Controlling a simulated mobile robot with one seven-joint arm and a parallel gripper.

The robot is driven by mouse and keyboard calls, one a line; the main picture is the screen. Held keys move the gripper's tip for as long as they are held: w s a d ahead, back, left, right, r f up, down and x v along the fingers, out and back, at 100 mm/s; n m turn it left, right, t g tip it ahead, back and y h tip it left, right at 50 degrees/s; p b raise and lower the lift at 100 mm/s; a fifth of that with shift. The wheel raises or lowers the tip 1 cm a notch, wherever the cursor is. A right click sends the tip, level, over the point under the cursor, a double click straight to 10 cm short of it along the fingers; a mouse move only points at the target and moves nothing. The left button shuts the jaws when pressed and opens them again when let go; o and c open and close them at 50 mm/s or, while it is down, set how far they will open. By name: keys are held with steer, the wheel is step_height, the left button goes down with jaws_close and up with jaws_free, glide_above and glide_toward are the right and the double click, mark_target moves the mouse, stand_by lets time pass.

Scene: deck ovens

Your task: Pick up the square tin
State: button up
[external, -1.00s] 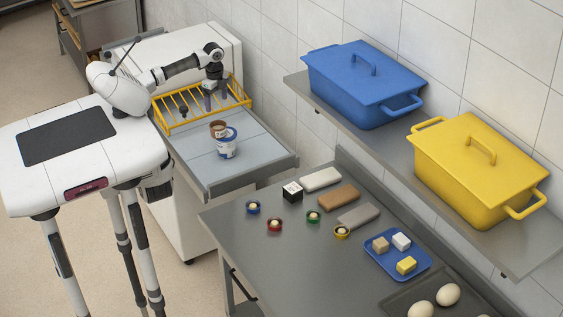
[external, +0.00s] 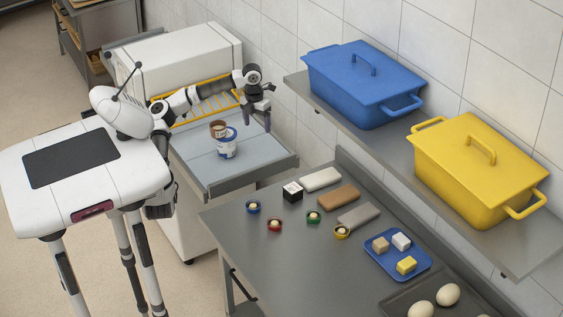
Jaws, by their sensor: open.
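The likely square tin is a small dark cube with a white top (external: 292,190), upright near the back left of the grey worktop. It stands apart from the white, brown and grey blocks beside it. My gripper (external: 257,125) is open, with its two dark fingers pointing down and nothing visible between them. It hangs above the right side of the pale shelf, up and left of the cube and well apart from it.
A brown cup (external: 217,128) and a blue-and-white tub (external: 227,147) stand on the pale shelf. Several small coloured cups and a blue tray (external: 424,267) share the worktop. Blue (external: 365,85) and yellow (external: 478,170) lidded bins sit on the wall shelf above.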

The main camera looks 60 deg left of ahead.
steer(key=w+d+f+m+b, duration=0.2)
steer(key=d+f+m+b, duration=0.15)
steer(key=d+m, duration=0.6)
steer(key=m+h+b, duration=0.1)
steer(key=m+b, duration=0.3)
steer(key=m, duration=0.8)
glide_toward(293, 187)
steer(key=f, duration=0.2)
steer(key=d+f, duration=0.1)
steer(key=f, duration=0.2)
steer(key=shift+s+d+f, duration=0.1)
steer(key=shift+s+d, duration=0.05)
steer(key=shift+s, duration=0.05)
steer(key=shift+w+d+f+p, duration=0.15)
steer(key=shift+f+p, duration=0.2)
steer(key=shift+f, duration=1)
steer(key=shift+w+d+f+p, duration=0.1)
steer(key=shift+f+p, duration=0.25)
steer(key=shift+f, duration=1)
steer(key=shift+c, duration=0.4)
steer(key=shift+r, duration=0.1)
steer(key=c, duration=1.1)
